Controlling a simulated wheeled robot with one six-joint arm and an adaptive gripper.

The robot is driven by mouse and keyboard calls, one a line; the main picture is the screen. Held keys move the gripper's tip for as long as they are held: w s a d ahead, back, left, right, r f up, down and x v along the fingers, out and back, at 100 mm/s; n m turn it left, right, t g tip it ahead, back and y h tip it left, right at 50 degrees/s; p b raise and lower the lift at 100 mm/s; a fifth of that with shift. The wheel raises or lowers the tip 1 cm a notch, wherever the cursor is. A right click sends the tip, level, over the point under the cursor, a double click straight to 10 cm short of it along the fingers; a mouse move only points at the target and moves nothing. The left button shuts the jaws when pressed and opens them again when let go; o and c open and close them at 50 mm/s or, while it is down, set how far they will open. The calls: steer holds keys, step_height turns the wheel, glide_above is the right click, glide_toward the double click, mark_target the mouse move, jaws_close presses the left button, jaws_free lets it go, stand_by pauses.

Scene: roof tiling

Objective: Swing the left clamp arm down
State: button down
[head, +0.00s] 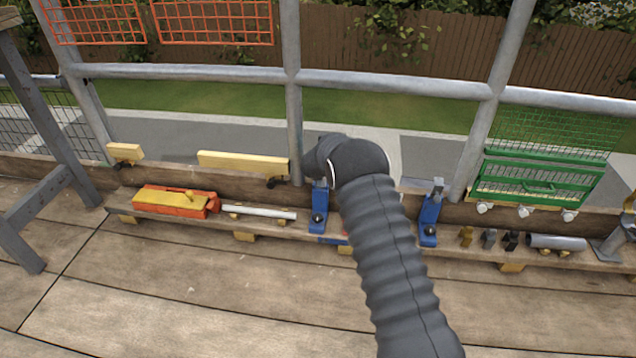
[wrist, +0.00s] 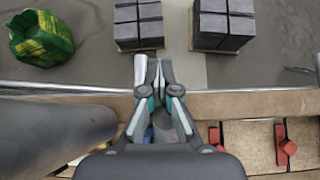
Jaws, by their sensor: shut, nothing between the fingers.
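Two blue clamps stand on the low plank shelf. The left clamp (head: 319,210) shows just left of my arm, and its upper part looks upright with a grey tip at the top. The right clamp (head: 429,222) stands to the right of my arm and also looks upright. In the wrist view, my gripper (wrist: 154,66) is shut and empty, with its two fingers together. A small patch of blue (wrist: 148,134) shows beside the gripper's left finger, mostly hidden. My arm hides the gripper in the head view, so I cannot tell whether it touches the left clamp.
The shelf holds an orange-and-yellow tool (head: 175,202), a white rod (head: 258,212) and a grey tube (head: 556,242). A metal guardrail (head: 390,83) runs behind. Stacked dark tiles (wrist: 222,22) and a green-yellow bag (wrist: 41,38) lie beyond. The deck (head: 190,285) in front is clear.

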steer(key=shift+s+f, duration=0.3)
steer(key=shift+f, duration=0.4)
steer(key=shift+w+a+r+p, duration=0.1)
steer(key=shift+r+p, duration=0.35)
steer(key=shift+p, duration=0.05)
steer(key=w+r+p, duration=0.3)
steer(key=r+p, duration=0.7)
steer(key=shift+w+d, duration=0.25)
steer(key=shift+d, duration=0.05)
